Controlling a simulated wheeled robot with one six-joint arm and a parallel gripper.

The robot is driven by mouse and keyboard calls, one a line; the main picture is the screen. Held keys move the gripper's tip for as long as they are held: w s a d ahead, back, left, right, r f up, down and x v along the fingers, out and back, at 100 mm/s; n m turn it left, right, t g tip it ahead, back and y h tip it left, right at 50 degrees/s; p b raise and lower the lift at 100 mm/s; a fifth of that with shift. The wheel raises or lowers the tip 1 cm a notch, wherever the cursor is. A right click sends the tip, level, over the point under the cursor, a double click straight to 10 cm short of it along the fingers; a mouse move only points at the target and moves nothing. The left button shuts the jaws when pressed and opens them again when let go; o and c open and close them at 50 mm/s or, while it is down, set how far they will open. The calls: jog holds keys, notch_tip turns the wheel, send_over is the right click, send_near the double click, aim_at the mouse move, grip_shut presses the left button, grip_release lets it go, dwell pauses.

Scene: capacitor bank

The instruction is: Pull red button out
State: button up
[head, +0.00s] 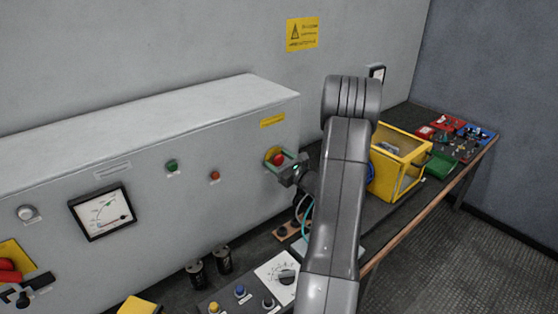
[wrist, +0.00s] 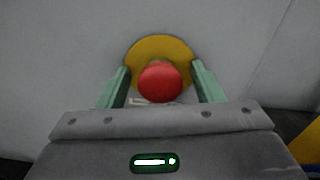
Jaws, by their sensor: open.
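The red button (head: 277,159) is a round red mushroom head on a yellow disc, on the right part of the grey cabinet's front. In the wrist view the red button (wrist: 160,82) sits in the middle, in front of the yellow disc (wrist: 158,48). My gripper (head: 278,161) is right at it, reaching in from the right. In the wrist view my gripper (wrist: 161,82) is open, with one green finger on each side of the button. A gap shows between each finger and the red head. The label below the button is mostly hidden.
The grey cabinet (head: 150,150) also carries a green button (head: 172,166), a small red button (head: 214,175) and a meter (head: 102,211). A yellow open box (head: 402,160) stands on the bench to the right. A control box with a dial (head: 285,275) is below.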

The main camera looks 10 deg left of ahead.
grip_shut()
jog(key=shift+s+d+f+b, duration=0.15)
jog(key=shift+s+d+b, duration=0.35)
jog(key=shift+b, duration=0.5)
jog(key=shift+d, duration=0.2)
jog(key=shift+c, duration=1.3)
grip_release()
jog(key=shift+s, duration=0.1)
jog(key=shift+o, duration=1.3)
jog(key=shift+d, duration=0.15)
